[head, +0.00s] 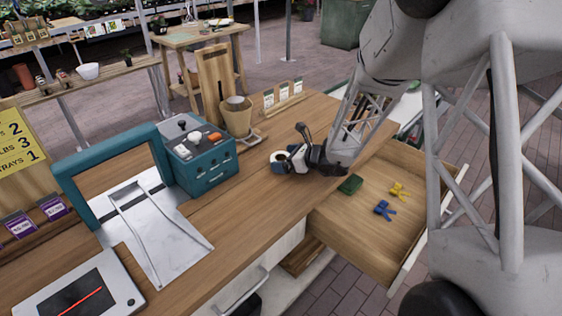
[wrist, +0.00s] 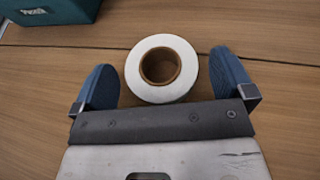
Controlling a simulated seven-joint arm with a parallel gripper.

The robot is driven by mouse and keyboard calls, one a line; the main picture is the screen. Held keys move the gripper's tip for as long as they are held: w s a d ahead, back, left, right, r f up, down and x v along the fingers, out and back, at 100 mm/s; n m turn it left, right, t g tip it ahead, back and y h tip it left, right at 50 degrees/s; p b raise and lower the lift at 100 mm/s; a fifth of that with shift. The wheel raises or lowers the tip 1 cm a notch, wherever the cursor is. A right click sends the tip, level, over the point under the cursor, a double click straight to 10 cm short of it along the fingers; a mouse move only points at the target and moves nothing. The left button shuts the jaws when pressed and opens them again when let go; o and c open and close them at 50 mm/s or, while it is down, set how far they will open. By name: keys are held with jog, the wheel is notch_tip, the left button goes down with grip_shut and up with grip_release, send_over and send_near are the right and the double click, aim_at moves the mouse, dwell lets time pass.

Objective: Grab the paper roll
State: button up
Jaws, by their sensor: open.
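The paper roll (wrist: 185,87) is white with a brown cardboard core and sits on the wooden counter. In the wrist view its round face and open core point toward the camera. My gripper (wrist: 163,84) is open, with one blue finger to the left of the roll and one to the right.
A teal machine (head: 205,163) with knobs stands left of the roll on the counter (head: 222,222). A beige pot (head: 237,117) stands behind. An open drawer (head: 372,232) at right holds a green block (head: 350,185) and blue (head: 384,209) and yellow (head: 399,190) pieces.

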jog(key=c, duration=0.9)
jog(key=shift+r, duration=0.2)
jog(key=shift+c, duration=0.2)
jog(key=shift+r, duration=1.35)
jog(key=shift+s+d+r, duration=0.1)
jog(key=shift+s+r, duration=0.1)
jog(key=shift+r, duration=0.1)
jog(key=s+d, duration=0.1)
jog(key=s, duration=0.4)
jog(key=s+d+r, duration=0.1)
jog(key=s, duration=0.4)
jog(key=s+d, duration=0.1)
jog(key=s, duration=0.4)
jog(key=shift+s+r, duration=0.15)
